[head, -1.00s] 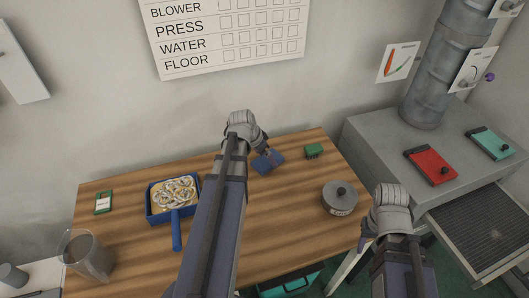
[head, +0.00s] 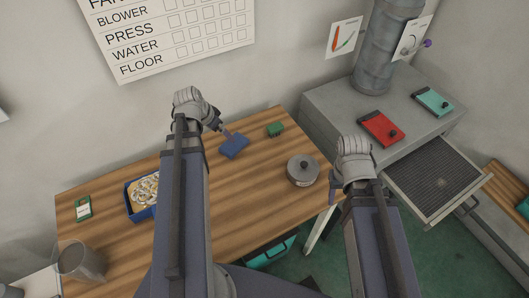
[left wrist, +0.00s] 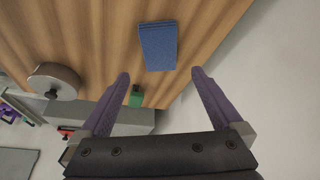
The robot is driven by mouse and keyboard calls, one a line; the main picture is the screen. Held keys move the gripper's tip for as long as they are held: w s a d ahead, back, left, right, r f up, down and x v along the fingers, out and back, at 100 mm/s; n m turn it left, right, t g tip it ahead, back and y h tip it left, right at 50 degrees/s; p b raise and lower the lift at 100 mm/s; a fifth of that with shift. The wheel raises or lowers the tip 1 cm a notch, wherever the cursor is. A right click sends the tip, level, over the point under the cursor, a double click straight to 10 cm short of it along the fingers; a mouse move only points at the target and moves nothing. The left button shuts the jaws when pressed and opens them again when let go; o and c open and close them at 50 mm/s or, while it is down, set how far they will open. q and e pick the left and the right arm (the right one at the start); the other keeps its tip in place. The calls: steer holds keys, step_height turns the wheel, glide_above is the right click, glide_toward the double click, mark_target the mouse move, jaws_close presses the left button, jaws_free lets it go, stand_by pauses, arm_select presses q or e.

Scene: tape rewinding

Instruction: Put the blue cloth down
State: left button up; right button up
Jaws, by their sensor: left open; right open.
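The blue cloth (head: 234,146) lies flat as a folded rectangle on the wooden table near its back edge. It also shows in the left wrist view (left wrist: 158,46), beyond the fingertips and apart from them. My left gripper (head: 222,130) is open and empty, just left of and above the cloth; in the left wrist view its purple fingers (left wrist: 160,76) are spread with nothing between them. My right gripper (head: 337,192) is beyond the table's right edge, open, with its fingers mostly hidden by the hand.
A green block (head: 275,129) and a round lidded grey tin (head: 302,171) stand right of the cloth. A blue pan (head: 137,204) of pale rings, a clear jug (head: 80,262) and a green card (head: 83,208) are left. A grey cabinet (head: 330,98) stands right.

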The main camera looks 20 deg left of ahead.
arm_select(q)
steer(key=s+d+g+y, duration=0.1)
steer(key=s+d, duration=0.2)
steer(key=d, duration=0.7)
steer(key=s+d+g, duration=0.2)
steer(key=s+d, duration=0.2)
steer(key=d, duration=0.7)
steer(key=s+d+f+g+y, duration=0.1)
steer(key=s+d, duration=0.3)
steer(key=d, duration=0.7)
steer(key=shift+s+d+g+y, duration=0.2)
steer(key=shift+s+g+y, duration=0.05)
steer(key=shift+g+y, duration=0.05)
steer(key=shift+w+a, duration=0.7)
steer(key=shift+w, duration=0.05)
